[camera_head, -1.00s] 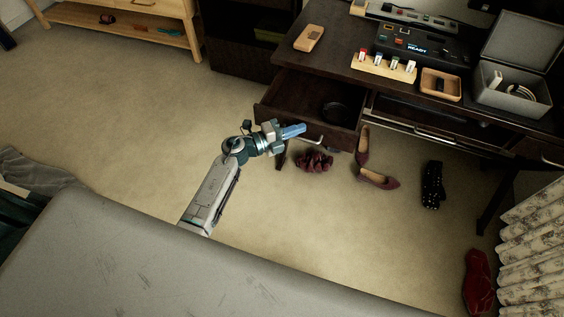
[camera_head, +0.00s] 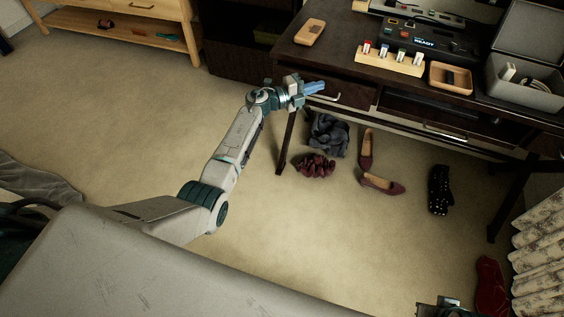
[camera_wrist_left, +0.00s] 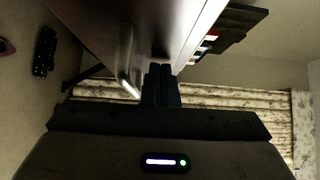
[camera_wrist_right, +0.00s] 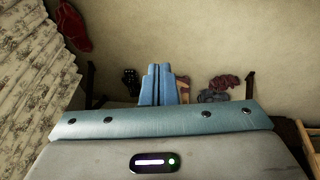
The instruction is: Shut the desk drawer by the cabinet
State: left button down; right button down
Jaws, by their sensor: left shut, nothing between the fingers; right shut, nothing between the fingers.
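The desk drawer (camera_head: 352,94), at the left end of the dark desk next to the cabinet, looks flush or nearly flush with the desk front. Its metal handle (camera_head: 330,98) shows at the fingertips. My left gripper (camera_head: 315,87) is shut and empty, with its fingertips at the drawer front, seemingly touching it. In the left wrist view the fingers (camera_wrist_left: 160,85) lie beside the bright handle (camera_wrist_left: 128,70). My right gripper (camera_wrist_right: 158,84) is shut and empty above the carpet; only a bit of its arm shows at the bottom of the head view.
The dark cabinet (camera_head: 232,40) stands left of the desk. On the carpet under the desk lie dark cloth (camera_head: 328,135), a maroon scrunchie (camera_head: 316,166), maroon shoes (camera_head: 382,183) and a black dotted item (camera_head: 439,190).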

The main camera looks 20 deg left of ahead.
aim_at(316, 81)
pick_arm(q)
jog(key=w+b, duration=0.2)
jog(key=w, duration=0.1)
jog(key=shift+w, duration=0.3)
jog(key=shift+w+r, duration=0.1)
jog(key=shift+r, duration=0.25)
pick_arm(e)
jog(key=a+t, duration=0.1)
jog(key=w+a+t+y, duration=0.1)
jog(key=shift+a+f+t, duration=0.15)
jog(key=shift+f+t, duration=0.15)
jog(key=shift+f, duration=0.1)
